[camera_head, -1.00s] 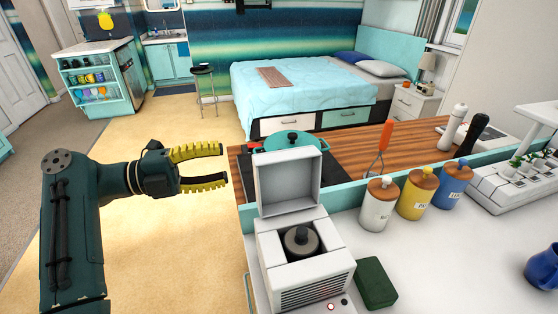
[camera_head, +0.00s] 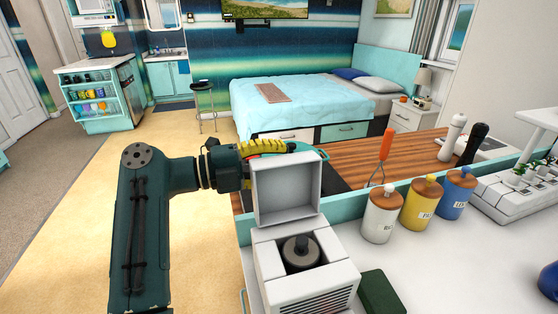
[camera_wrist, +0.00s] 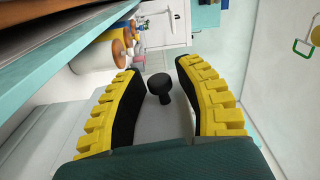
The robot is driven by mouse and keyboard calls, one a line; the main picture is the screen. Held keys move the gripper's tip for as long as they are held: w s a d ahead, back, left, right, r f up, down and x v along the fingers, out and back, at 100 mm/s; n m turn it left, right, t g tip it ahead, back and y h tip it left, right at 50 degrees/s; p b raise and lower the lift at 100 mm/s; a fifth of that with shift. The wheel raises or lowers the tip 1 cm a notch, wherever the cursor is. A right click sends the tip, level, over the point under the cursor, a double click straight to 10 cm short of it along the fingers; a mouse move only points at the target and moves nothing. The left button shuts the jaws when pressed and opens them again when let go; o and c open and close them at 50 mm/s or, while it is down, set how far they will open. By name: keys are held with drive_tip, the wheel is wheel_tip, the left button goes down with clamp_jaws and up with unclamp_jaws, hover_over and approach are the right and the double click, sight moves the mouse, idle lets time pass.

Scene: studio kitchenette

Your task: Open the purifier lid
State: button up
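The purifier (camera_head: 318,279) is a white box at the bottom middle of the head view. Its square lid (camera_head: 288,193) stands upright, and a round black part (camera_head: 301,252) shows inside the open box. My gripper (camera_head: 290,149) reaches behind the lid's top edge, which hides its fingertips in the head view. In the wrist view my gripper (camera_wrist: 162,85) has its two yellow fingers spread apart. A black knob (camera_wrist: 160,85) is between them, with a gap on both sides, in front of a pale grey surface that seems to be the lid's outer side.
White, yellow and blue canisters (camera_head: 417,207) stand along the teal ledge, right of the purifier. An orange-handled utensil (camera_head: 383,152) and the wooden counter (camera_head: 350,160) lie behind. A dark green block (camera_head: 383,293) is beside the purifier. Open floor (camera_head: 85,210) is at left.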

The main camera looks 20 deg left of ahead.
clamp_jaws()
drive_tip(key=shift+r, duration=0.1)
drive_tip(key=shift+s+d+r+m+p, duration=0.35)
drive_tip(key=shift+m+p, duration=0.25)
drive_tip(key=shift+p, duration=0.4)
drive_tip(key=shift+s+d+r+m+p, duration=0.25)
drive_tip(key=shift+s+d+m+p, duration=0.1)
drive_tip(key=shift+s+m+p, duration=0.2)
